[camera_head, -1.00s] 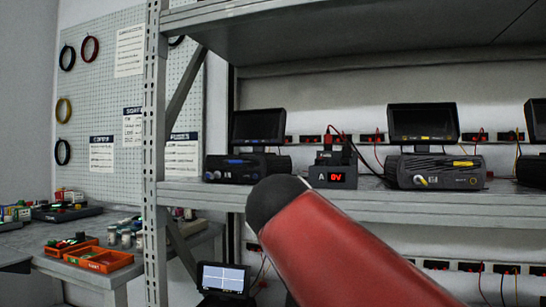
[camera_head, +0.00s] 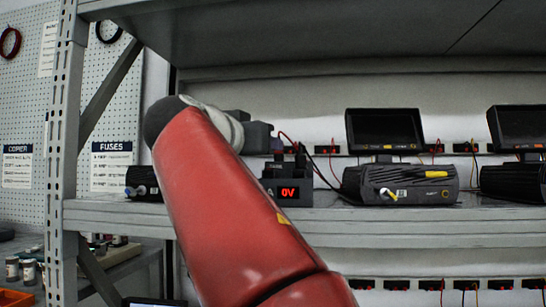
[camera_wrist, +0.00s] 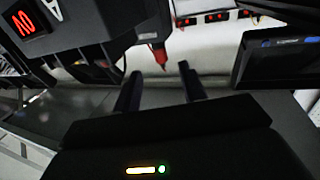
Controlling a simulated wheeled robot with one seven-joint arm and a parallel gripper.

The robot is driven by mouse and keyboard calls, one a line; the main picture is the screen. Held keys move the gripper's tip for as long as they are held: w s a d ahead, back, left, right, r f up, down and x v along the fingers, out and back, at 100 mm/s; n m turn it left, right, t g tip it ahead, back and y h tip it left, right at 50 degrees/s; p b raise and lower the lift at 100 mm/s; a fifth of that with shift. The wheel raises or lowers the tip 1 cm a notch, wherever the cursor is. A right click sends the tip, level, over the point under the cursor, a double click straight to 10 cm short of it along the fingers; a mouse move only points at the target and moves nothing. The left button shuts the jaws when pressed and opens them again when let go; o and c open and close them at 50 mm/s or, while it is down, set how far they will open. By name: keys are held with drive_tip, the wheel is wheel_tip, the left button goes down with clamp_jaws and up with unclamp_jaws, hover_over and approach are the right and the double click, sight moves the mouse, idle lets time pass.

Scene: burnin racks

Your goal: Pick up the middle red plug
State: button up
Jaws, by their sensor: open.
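A red plug (camera_wrist: 160,56) points down between dark parts in the wrist view, just beyond my fingertips. I cannot tell from this view whether it is the middle one. My gripper (camera_wrist: 161,84) is open, with its two dark fingers apart and nothing seen between them. The plug appears in line with the gap and not touched. In the head view, my gripper's dark end is beside the meter with the red 0V display (camera_head: 289,191); that display also shows in the wrist view (camera_wrist: 27,22). The fingers are hidden in the head view.
The meter stands on a grey metal shelf (camera_head: 300,226). A dark device (camera_head: 400,184) and a monitor (camera_head: 384,129) stand to its right. Another monitor is close at the right in the wrist view (camera_wrist: 285,62). Red wall sockets (camera_wrist: 215,17) line the back. The upper shelf (camera_head: 300,30) hangs above.

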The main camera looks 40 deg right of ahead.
sight(279, 157)
drive_tip(key=p+x, duration=0.2)
drive_tip(key=x, duration=0.6)
drive_tip(key=shift+w+d, duration=0.2)
drive_tip(key=shift+d, duration=0.1)
drive_tip(key=shift+c, duration=0.3)
drive_tip(key=c, duration=0.8)
drive_tip(key=shift+r, duration=0.1)
clamp_jaws()
